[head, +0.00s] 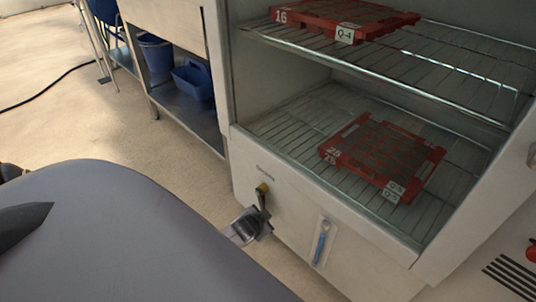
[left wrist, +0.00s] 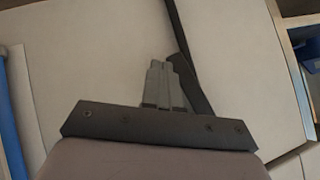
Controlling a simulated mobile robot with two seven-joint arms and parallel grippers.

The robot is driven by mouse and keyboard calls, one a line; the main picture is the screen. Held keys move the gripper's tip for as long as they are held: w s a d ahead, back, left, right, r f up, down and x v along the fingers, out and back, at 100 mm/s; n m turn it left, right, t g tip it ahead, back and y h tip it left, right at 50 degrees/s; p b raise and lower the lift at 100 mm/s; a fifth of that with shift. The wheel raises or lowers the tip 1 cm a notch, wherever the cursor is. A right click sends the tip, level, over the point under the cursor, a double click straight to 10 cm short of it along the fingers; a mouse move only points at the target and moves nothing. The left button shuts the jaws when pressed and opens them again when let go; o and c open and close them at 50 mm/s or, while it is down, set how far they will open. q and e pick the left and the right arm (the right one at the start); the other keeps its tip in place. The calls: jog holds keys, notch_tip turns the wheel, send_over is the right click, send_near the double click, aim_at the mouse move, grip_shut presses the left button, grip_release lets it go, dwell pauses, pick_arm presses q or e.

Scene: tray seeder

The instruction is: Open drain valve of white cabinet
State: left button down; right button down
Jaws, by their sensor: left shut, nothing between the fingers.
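The white cabinet (head: 285,215) stands open-fronted on the right of the head view. On its lower front panel is the drain valve, with a yellow part (head: 262,188) and a dark lever (head: 262,201) pointing down. My left gripper (head: 264,216) is at the lever's lower end, partly overlapping it. In the left wrist view its fingers (left wrist: 158,66) are shut with nothing between them. A dark bar (left wrist: 183,60), apparently the lever, runs close along the fingers' right side; I cannot tell whether they touch. My right gripper is not in view.
A blue-filled gauge (head: 321,243) is on the panel right of the valve; a blue strip (left wrist: 10,125) shows at the wrist view's left edge. Red trays (head: 335,153) lie on the wire shelves. A bench (head: 182,108) with blue bins (head: 192,82) stands left of the cabinet.

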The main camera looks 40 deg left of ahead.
pick_arm(q)
jog(key=shift+a+f, duration=0.35)
jog(key=shift+a, duration=0.3)
dwell(0.3)
